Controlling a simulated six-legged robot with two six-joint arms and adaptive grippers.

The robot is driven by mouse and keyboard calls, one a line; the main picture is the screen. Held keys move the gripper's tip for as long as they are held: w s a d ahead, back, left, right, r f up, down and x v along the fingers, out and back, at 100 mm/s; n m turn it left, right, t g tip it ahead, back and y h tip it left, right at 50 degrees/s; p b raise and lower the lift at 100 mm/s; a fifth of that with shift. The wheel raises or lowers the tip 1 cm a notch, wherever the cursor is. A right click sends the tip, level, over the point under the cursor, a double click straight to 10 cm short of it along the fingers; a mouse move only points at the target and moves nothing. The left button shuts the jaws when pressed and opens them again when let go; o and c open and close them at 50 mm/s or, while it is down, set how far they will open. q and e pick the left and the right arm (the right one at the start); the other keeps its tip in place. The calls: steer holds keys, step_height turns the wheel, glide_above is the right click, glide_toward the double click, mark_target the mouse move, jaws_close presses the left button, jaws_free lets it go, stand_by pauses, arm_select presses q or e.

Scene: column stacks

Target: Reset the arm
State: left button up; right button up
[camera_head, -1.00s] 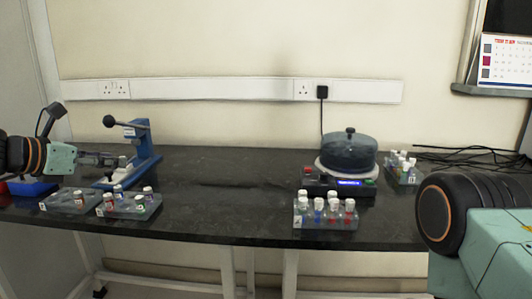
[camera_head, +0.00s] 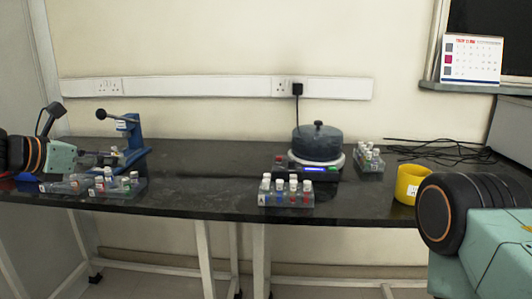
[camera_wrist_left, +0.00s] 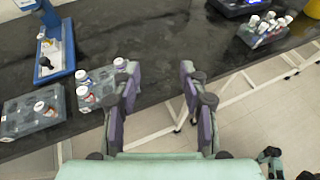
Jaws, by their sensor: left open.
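My left arm comes in from the left, with its gripper (camera_head: 82,181) small and partly blended with the vial racks behind it. In the left wrist view the left gripper (camera_wrist_left: 155,85) is open, with two purple-grey fingers wide apart and nothing between them. The fingers show over the bench's front edge and the floor. Two clear racks with vials, a near one (camera_wrist_left: 30,112) and one beside it (camera_wrist_left: 98,85), are left of the fingers. My right arm fills the lower right of the head view; its gripper is out of the picture.
A blue press (camera_head: 128,140) stands on the dark bench (camera_head: 210,175). To its right are a vial rack (camera_head: 286,200), a round lidded device (camera_head: 318,145), another rack (camera_head: 370,160) and a yellow container (camera_head: 407,183) near my right arm. Black cables lie behind. The bench middle is clear.

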arm_select(q)
steer(key=s+d+f+m+g+y+p, duration=0.1)
steer(key=s+f+m+g+y, duration=0.1)
steer(key=s+f+m, duration=0.35)
steer(key=s+d+f+m+g+y+p, duration=0.1)
steer(key=s+d+f+m+y, duration=0.15)
steer(key=f+m, duration=0.6)
steer(key=s+f+m+g+y, duration=0.2)
steer(key=s+f+m, duration=0.25)
steer(key=f, duration=0.45)
steer(key=s+d+f+m+g+p, duration=0.1)
steer(key=s+d+f+m+g, duration=0.1)
steer(key=s, duration=0.8)
steer(key=s+d+f+m+g+p, duration=0.1)
steer(key=s+d+f+m+g, duration=0.1)
steer(key=s+d+f+m, duration=0.2)
steer(key=s+d+f+m+g+p, duration=0.2)
steer(key=s+f+m, duration=0.3)
steer(key=s, duration=1.3)
step_height(320, 180, down, 4)
steer(key=shift+d+r+m+g, duration=0.2)
steer(key=shift+d+m+g, duration=0.15)
steer(key=shift+d+g, duration=0.2)
steer(key=shift+h, duration=0.25)
